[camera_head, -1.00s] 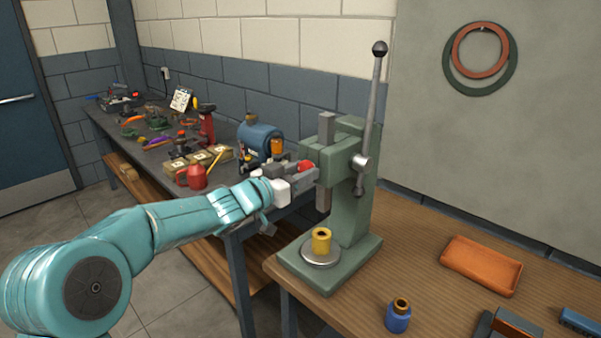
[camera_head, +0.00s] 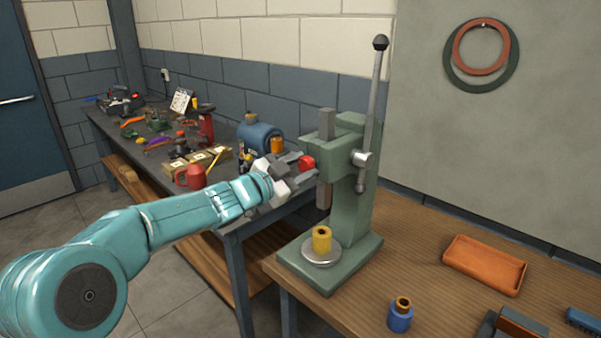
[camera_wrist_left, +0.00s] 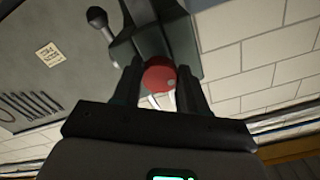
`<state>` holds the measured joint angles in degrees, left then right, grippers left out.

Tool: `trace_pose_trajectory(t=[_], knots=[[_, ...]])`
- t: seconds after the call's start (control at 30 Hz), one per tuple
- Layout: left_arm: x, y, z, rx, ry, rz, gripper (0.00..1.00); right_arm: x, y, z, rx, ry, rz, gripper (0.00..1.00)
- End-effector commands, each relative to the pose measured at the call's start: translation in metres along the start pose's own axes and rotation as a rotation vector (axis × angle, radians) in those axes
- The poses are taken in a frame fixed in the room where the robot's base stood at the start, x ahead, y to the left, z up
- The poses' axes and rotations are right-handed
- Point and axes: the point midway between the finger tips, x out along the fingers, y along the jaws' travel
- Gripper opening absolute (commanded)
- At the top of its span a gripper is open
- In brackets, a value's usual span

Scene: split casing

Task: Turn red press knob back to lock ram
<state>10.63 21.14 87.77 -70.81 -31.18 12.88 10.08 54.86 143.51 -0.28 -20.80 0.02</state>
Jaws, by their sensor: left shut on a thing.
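The red press knob (camera_head: 307,162) sits on the left side of the green press (camera_head: 350,190). My left gripper (camera_head: 303,170) is shut on the knob, with its wrist rolled over. In the left wrist view the knob (camera_wrist_left: 159,76) is between the two dark fingers. The grey ram (camera_head: 324,194) points down above a yellow bushing (camera_head: 322,239), with a gap between them. The bushing stands upright on the round steel plate (camera_head: 321,254) of the press. My right gripper is not in view.
The press lever (camera_head: 373,100) stands up at the right of the press. A cluttered dark bench (camera_head: 160,150) runs behind my left arm.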

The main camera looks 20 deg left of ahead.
Motion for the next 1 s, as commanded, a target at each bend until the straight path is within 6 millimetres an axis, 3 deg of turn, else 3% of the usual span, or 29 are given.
trace_pose_trajectory(t=[0.6,1.0], knots=[[0.0,0.001,0.003,0.585,-0.002,0.002,0.12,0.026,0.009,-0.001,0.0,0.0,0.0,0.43],[0.0,0.0,0.002,0.886,-0.002,0.002,0.12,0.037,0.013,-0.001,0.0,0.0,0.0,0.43]])
